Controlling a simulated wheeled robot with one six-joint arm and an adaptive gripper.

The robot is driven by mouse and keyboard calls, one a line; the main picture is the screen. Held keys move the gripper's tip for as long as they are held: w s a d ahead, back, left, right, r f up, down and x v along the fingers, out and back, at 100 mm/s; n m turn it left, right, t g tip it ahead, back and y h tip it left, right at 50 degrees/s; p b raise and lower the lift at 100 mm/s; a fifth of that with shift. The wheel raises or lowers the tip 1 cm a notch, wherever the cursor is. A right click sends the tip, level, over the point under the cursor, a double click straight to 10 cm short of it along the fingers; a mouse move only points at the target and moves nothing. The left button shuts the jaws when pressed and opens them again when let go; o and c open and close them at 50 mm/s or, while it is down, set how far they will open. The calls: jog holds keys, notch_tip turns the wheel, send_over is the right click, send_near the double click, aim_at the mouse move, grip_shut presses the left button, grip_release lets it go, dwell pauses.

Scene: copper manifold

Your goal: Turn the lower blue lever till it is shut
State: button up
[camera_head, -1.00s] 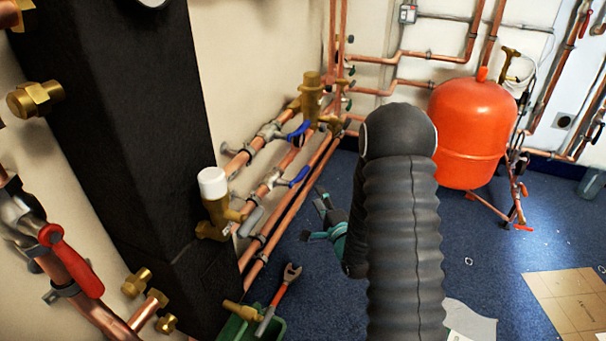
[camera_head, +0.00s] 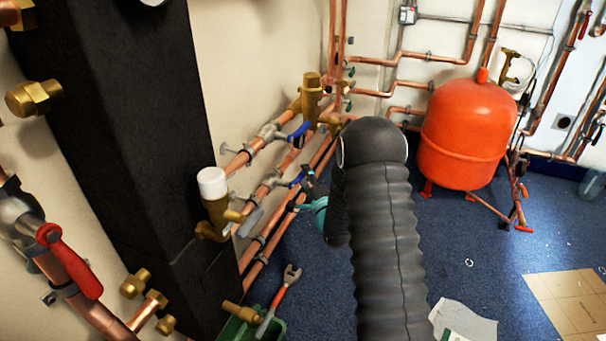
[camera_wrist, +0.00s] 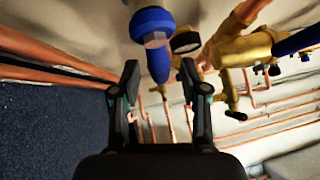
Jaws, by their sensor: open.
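The lower blue lever (camera_head: 296,181) is on the lower valve of the copper pipes along the wall. It sticks out toward my gripper (camera_head: 304,188), whose fingertips are right at it in the head view. In the wrist view a blue lever (camera_wrist: 153,27) points down between the two open fingers of my gripper (camera_wrist: 160,76), its end near the level of the fingertips. Clear gaps show on both sides of it, and the jaws are not closed on it. The upper blue lever (camera_head: 299,132) is above. My forearm hides part of the floor behind.
A brass valve body (camera_wrist: 240,50) and a dark round gauge or cap (camera_wrist: 185,42) sit close to the right finger. A white-capped brass valve (camera_head: 213,190) is at left in the head view. A red tank (camera_head: 465,135) stands at right on open blue floor.

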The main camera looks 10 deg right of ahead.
jog(key=shift+x, duration=0.95)
grip_shut()
